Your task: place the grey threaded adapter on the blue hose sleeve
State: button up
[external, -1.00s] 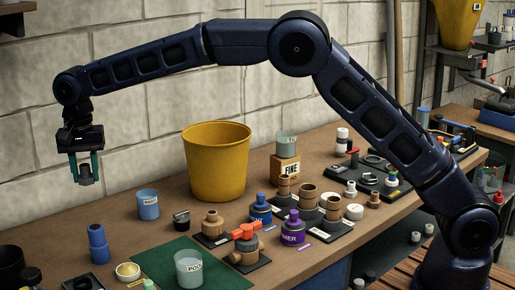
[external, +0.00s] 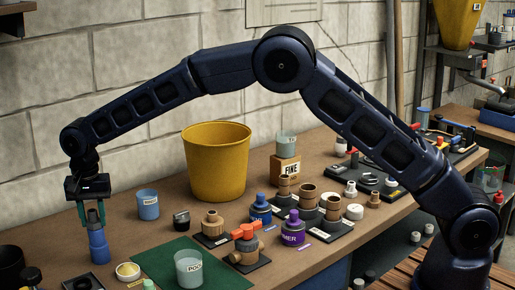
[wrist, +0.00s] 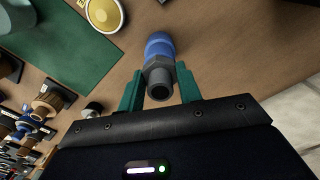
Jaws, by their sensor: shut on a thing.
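The grey threaded adapter (external: 94,218) is between the green fingers of my gripper (external: 92,214), which is shut on it. It is upright, directly above the blue hose sleeve (external: 99,246), which stands on the bench at the left. In the external view the adapter's lower end meets the sleeve's top; I cannot tell whether it is seated. In the wrist view the adapter (wrist: 160,80) shows its open end, with the blue sleeve (wrist: 160,46) just beyond it and in line. My gripper (wrist: 160,88) has one finger on each side of the adapter.
A blue cup (external: 148,204) stands right of the sleeve, and a small yellow-filled dish (external: 128,271) is in front. A green mat (external: 165,262) holds a clear cup (external: 189,268). A large yellow bucket (external: 216,165) stands behind. Several fittings crowd the bench to the right.

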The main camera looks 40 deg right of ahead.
jog(key=o, duration=1)
